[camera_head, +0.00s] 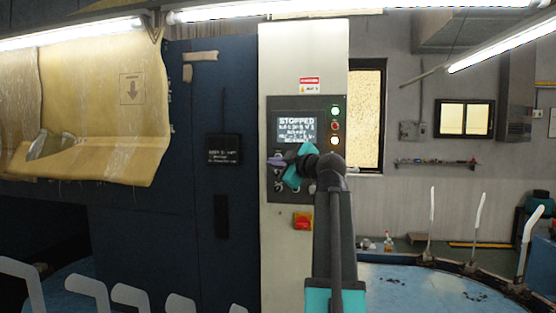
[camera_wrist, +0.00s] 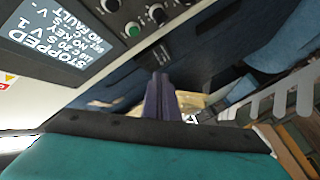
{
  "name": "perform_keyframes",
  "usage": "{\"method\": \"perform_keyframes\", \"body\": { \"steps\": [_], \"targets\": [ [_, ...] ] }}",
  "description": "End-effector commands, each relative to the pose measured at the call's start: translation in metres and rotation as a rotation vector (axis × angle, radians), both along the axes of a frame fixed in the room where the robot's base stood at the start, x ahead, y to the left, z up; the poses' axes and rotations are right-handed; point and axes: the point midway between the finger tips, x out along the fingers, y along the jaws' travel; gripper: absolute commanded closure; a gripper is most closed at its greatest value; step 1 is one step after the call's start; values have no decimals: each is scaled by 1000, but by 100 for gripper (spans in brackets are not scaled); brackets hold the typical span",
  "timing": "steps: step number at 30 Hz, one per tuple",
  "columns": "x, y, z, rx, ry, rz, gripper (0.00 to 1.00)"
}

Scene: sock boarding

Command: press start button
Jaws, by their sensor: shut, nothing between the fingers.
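The control panel (camera_head: 272,110) is on a pale machine column, with a lit screen (camera_head: 297,130) reading "STOPPED". It also shows rotated in the wrist view (camera_wrist: 45,35). Right of the screen are a green-lit button (camera_head: 335,111), a red button (camera_head: 335,127) and a pale yellow-lit one (camera_head: 334,141). Several round controls (camera_wrist: 157,14) show in the wrist view, one with a green glow (camera_wrist: 133,29). I cannot read which is labelled start. My gripper (camera_head: 276,160) is shut and empty in front of the panel, below the screen; its purple fingers (camera_wrist: 161,85) show apart from the buttons. My arm hides part of the lower panel.
A red knob on a yellow plate (camera_head: 303,221) sits below the panel. A dark blue machine door (camera_head: 185,200) is to the left, with a tan sheet (camera_head: 95,110) hanging beyond. White sock forms (camera_head: 480,211) stand around a blue round table (camera_head: 410,288) at lower right.

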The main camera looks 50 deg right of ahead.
Motion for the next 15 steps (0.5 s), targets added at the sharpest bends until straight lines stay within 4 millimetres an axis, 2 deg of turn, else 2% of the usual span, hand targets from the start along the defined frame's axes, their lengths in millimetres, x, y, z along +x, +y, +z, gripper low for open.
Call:
{"method": "perform_keyframes", "body": {
  "steps": [15],
  "targets": [
    [6, -3, 0, 2, 1, 5, 100]
  ]
}}
